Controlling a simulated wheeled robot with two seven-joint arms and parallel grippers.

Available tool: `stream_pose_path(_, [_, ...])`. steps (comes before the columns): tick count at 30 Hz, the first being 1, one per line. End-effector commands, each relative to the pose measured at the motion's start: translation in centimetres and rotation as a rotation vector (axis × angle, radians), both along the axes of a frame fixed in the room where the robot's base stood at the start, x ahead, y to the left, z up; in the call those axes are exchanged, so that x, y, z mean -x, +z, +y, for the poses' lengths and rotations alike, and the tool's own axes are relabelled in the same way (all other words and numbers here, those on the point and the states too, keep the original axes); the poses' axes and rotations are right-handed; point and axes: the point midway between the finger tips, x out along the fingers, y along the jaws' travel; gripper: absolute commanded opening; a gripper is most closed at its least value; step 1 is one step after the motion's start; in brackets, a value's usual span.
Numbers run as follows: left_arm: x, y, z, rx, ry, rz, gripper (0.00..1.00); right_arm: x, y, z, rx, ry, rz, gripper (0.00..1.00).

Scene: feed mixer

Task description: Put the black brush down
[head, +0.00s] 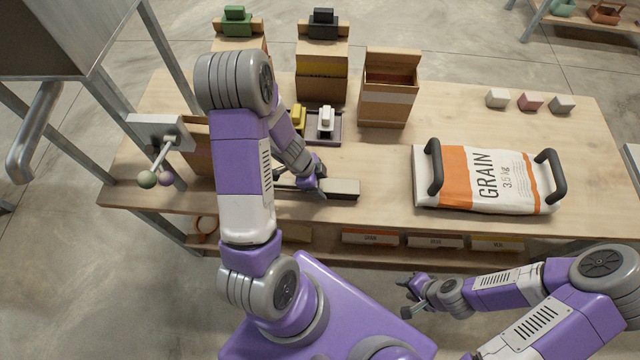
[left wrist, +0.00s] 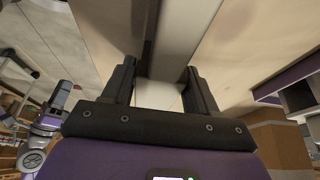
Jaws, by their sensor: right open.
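The black brush (head: 342,187) is a long bar with a pale grey top and dark side, lying level at the table's front edge in the head view. My left gripper (head: 314,187) reaches down on it from above, and my forearm hides part of its left end. In the left wrist view, the two fingers (left wrist: 160,88) stand on either side of the brush (left wrist: 182,35), which runs away between them. Whether its underside touches the table is hard to tell. My right gripper (head: 412,300) is open and empty, in front of the table.
A grain bag (head: 480,180) with black handles lies to the right on the table (head: 385,160). A knobbed lever (head: 160,165) is at left.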

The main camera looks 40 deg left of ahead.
Motion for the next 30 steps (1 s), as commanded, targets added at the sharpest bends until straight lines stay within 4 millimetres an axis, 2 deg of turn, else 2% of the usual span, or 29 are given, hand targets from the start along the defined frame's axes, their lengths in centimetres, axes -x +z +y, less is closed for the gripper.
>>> stream_pose_path(1, [0.0, 0.0, 0.0, 0.0, 0.0, 0.0, 0.65, 0.0, 0.0, 0.0, 0.0, 0.0, 0.0, 0.43])
stream_pose_path(5, [0.0, 0.0, 0.0, 0.0, 0.0, 0.0, 0.83, 0.0, 0.0, 0.0, 0.0, 0.0, 0.0, 0.43])
stream_pose_path(13, [0.0, 0.1, 0.0, 0.0, 0.001, 0.0, 0.83, 0.0, 0.1, 0.0, 0.0, 0.0, 0.0, 0.43])
stream_pose_path(17, [0.0, 0.6, 0.0, 0.0, 0.001, 0.0, 0.83, 0.0, 0.7, 0.0, 0.0, 0.0, 0.0, 0.43])
stream_pose_path(30, [1.8, 9.1, 3.0, -0.002, 0.0, -0.004, 0.83, 0.0, 4.2, 0.0, 0.0, 0.0, 0.0, 0.43])
